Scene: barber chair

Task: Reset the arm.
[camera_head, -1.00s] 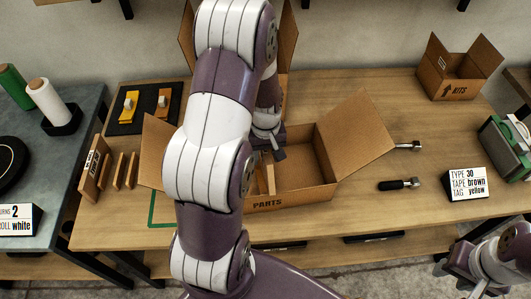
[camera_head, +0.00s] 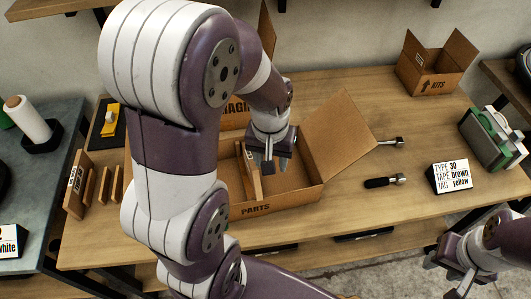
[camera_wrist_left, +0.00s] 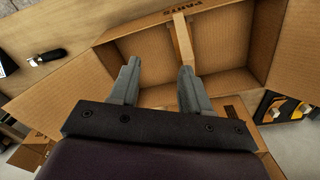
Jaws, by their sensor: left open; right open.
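My left arm fills the middle of the head view, and its gripper (camera_head: 264,164) hangs over the open cardboard PARTS box (camera_head: 285,200). The left wrist view shows this gripper (camera_wrist_left: 159,68) open, with nothing between its fingers. A thin tan divider (camera_head: 248,172) stands inside the box, close to the gripper. In the left wrist view the divider (camera_wrist_left: 183,40) lies beyond the right-hand finger, and I cannot tell whether they touch. My right gripper (camera_head: 450,272) is at the lower right, away from the table, open and empty as far as it shows.
A KITS box (camera_head: 437,68) stands at the back right. A dark-handled tool (camera_head: 384,182) and a sign (camera_head: 451,177) lie right of the PARTS box. Upright panels (camera_head: 103,184) stand left. My arm hides part of the table and another box behind.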

